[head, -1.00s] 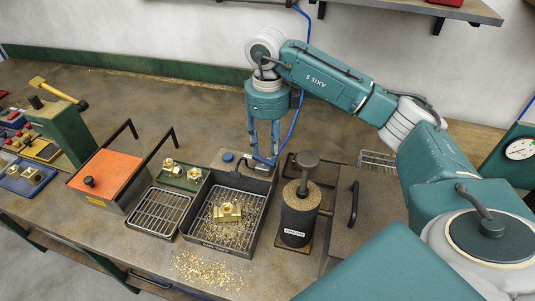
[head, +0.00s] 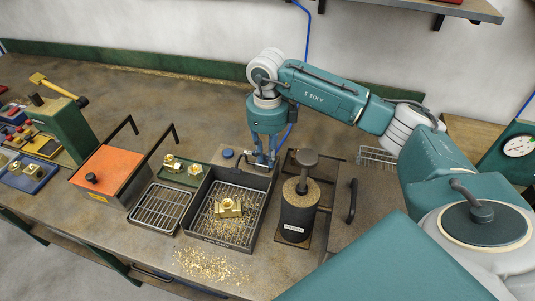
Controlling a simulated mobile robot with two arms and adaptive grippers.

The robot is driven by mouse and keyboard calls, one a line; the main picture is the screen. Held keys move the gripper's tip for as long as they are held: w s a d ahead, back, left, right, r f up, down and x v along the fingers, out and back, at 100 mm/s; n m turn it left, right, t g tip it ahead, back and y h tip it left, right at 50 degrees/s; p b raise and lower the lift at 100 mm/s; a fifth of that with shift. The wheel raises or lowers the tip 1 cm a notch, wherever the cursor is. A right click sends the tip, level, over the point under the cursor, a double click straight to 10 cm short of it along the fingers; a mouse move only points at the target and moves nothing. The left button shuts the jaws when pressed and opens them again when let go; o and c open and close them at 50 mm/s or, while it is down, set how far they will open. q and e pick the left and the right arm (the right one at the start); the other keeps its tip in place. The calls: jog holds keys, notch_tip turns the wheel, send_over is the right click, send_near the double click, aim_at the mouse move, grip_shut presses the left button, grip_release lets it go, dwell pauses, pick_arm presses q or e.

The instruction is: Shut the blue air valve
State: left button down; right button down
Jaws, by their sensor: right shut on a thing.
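My right gripper (head: 266,158) reaches down behind the chip tray, with its fingers shut on the handle of the blue air valve (head: 262,166). The fingers cover most of the handle, so I cannot tell which way it is turned. The valve's metal fitting sits at the back right corner of the tray. A blue hose (head: 306,60) comes down the wall and passes behind the gripper. My left gripper is not in view.
The black chip tray (head: 207,240) holds a brass block (head: 228,208) on its grate. A dark cylinder with a knob (head: 298,215) stands close to its right. An orange-topped box (head: 107,170) and a wire rack (head: 161,206) stand to the left. Brass chips lie in front.

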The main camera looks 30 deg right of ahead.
jog(key=shift+w+d+f+n+b, duration=0.1)
jog(key=shift+d+f+n+b, duration=0.1)
jog(key=shift+n+b, duration=0.65)
jog(key=shift+r+n+b, duration=0.15)
jog(key=shift+n+b, duration=0.4)
jog(key=shift+b, duration=0.05)
jog(key=shift+r, duration=0.15)
jog(key=c, duration=1.6)
grip_release()
notch_tip(320, 180, up, 12)
